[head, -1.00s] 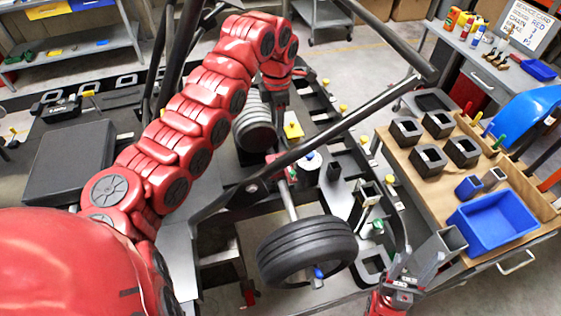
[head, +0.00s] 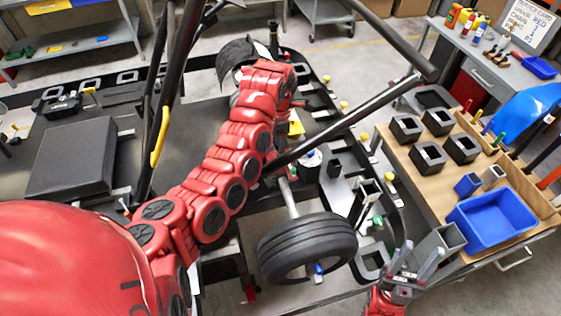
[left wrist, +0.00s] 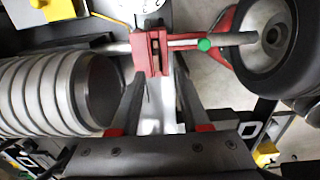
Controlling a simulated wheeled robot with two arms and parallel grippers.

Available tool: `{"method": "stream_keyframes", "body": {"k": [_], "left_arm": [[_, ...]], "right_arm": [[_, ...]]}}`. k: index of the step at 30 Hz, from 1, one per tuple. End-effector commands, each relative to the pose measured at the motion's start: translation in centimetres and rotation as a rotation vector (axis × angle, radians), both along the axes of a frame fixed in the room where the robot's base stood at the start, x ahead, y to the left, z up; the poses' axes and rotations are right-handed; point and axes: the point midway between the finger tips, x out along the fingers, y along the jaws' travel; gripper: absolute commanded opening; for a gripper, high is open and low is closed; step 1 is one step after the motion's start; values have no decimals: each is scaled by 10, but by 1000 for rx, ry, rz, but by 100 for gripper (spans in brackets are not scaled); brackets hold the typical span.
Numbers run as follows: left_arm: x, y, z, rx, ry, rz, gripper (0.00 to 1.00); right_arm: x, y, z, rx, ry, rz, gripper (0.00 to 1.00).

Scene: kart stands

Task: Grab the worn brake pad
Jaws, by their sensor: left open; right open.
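In the left wrist view a red caliper-like part (left wrist: 155,50) sits on a metal axle, with a red arm and a green knob (left wrist: 204,44) to its right. A narrow piece shows in the caliper's slot; I cannot tell whether it is the worn brake pad. My left gripper (left wrist: 158,84) is open, its two dark fingers apart and pointing at the caliper from just below it in the picture. In the head view my own arm hides this gripper and the caliper. My right gripper (head: 413,256) is open and empty, right of the front tyre.
A finned cylinder (left wrist: 45,95) lies left of my left fingers, and a wheel (left wrist: 265,40) is to their right. In the head view kart frame bars cross near my left arm. A tyre (head: 306,247) stands in front; a blue bin (head: 497,222) is on the wooden bench (head: 400,165).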

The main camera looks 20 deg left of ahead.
Motion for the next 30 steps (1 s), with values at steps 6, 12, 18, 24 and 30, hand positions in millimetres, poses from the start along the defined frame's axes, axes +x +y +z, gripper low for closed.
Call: {"method": "stream_keyframes", "body": {"k": [6,12,18,24,30], "left_arm": [[7,-2,-19,1,-2,-1,46],[5,-2,-39,-1,4,-1,46],[7,-2,-42,0,0,0,46],[7,-2,-41,0,0,0,21],[7,-2,-41,1,-1,0,0]], "right_arm": [[0,0,-5,0,0,0,50],[0,0,8,0,0,0,50],[0,0,7,0,0,0,50],[0,0,7,0,0,0,50],[0,0,7,0,0,0,50]]}}
